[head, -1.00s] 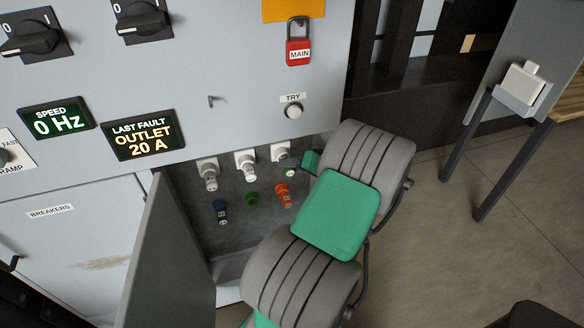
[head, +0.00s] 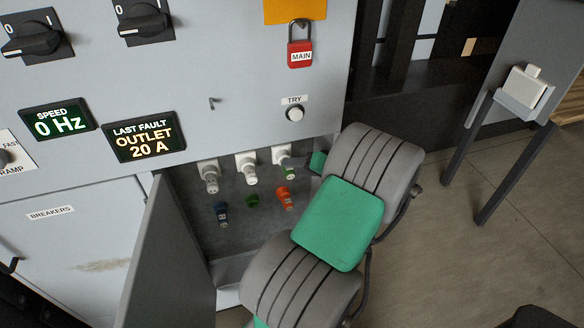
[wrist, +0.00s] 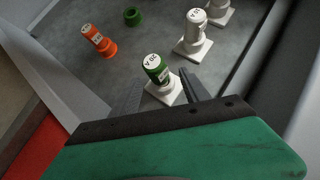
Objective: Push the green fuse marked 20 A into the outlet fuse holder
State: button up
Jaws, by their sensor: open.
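The green fuse (wrist: 155,69), its white top marked 20 A, stands upright in a white outlet fuse holder (wrist: 163,92) in the wrist view. How deep it sits is hard to tell. In the head view, the green fuse (head: 291,174) shows as a small patch at the rightmost white holder (head: 281,153). My gripper (wrist: 160,77) is open, with one finger on each side of the fuse and holder in the picture. Contact with the fuse cannot be made out. In the head view my gripper (head: 294,162) is at that holder, partly covering it.
Two other white holders with white fuses (head: 246,168) (head: 209,176) stand to the left. Below are a blue fuse (head: 222,214), an empty-looking green socket (head: 252,201) and an orange fuse (head: 285,198). The open cabinet door (head: 167,258) bounds the left side.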

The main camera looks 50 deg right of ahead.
jog(key=v, duration=0.5)
jog(key=shift+s, duration=0.1)
jog(key=shift+c, duration=0.4)
